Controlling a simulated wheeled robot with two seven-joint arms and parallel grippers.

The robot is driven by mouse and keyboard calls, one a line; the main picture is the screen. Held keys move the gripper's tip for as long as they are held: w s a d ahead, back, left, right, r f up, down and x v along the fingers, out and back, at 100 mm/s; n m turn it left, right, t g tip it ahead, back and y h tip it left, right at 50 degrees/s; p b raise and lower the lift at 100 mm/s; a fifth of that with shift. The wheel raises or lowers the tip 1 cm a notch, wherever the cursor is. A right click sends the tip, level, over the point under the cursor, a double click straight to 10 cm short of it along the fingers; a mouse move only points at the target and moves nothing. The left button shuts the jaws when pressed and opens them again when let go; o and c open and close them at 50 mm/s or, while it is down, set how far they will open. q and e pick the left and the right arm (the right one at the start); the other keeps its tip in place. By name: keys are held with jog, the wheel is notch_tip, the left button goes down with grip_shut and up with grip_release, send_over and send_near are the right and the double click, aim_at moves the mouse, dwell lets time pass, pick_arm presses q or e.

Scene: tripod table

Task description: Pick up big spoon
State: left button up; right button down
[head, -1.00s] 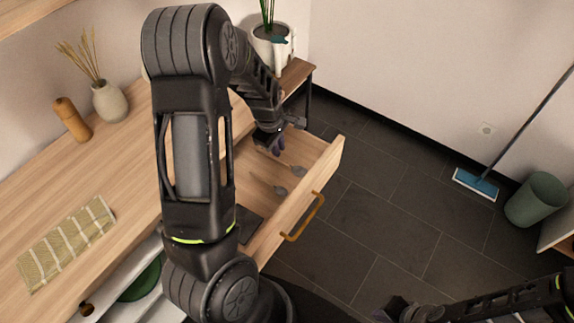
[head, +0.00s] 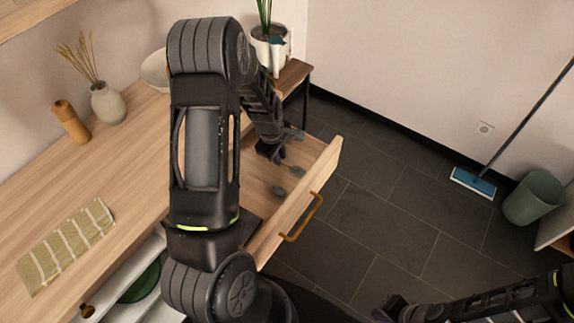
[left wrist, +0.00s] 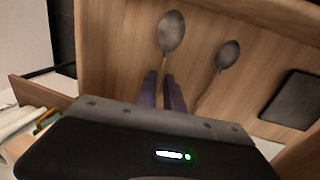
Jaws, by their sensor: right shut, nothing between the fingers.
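Two spoons lie in the open drawer. The bigger spoon (head: 297,171) is the one farther from me; in the left wrist view its bowl (left wrist: 171,32) is at upper centre. The smaller spoon (head: 279,191) lies beside it, and in the left wrist view (left wrist: 228,54) it is to the right. My left gripper (head: 272,154) is down in the drawer. In the left wrist view its purple fingers (left wrist: 162,92) are apart, with the big spoon's handle between them; the handle's end is hidden. My right gripper (head: 388,312) is shut and empty at the bottom edge.
The drawer (head: 320,175) has raised walls and a brass handle (head: 301,217). A dark flat item (left wrist: 291,99) lies in it right of the spoons. The table (head: 60,185) holds a striped cloth (head: 67,246), a vase (head: 108,103) and a wooden bottle (head: 70,121).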

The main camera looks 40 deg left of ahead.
pick_arm(q)
jog(key=shift+w+f, duration=0.25)
jog(key=shift+f, duration=0.9)
jog(key=shift+c, duration=0.4)
grip_shut()
jog(key=shift+r, duration=0.1)
notch_tip(320, 180, up, 10)
jog(key=shift+b, duration=0.3)
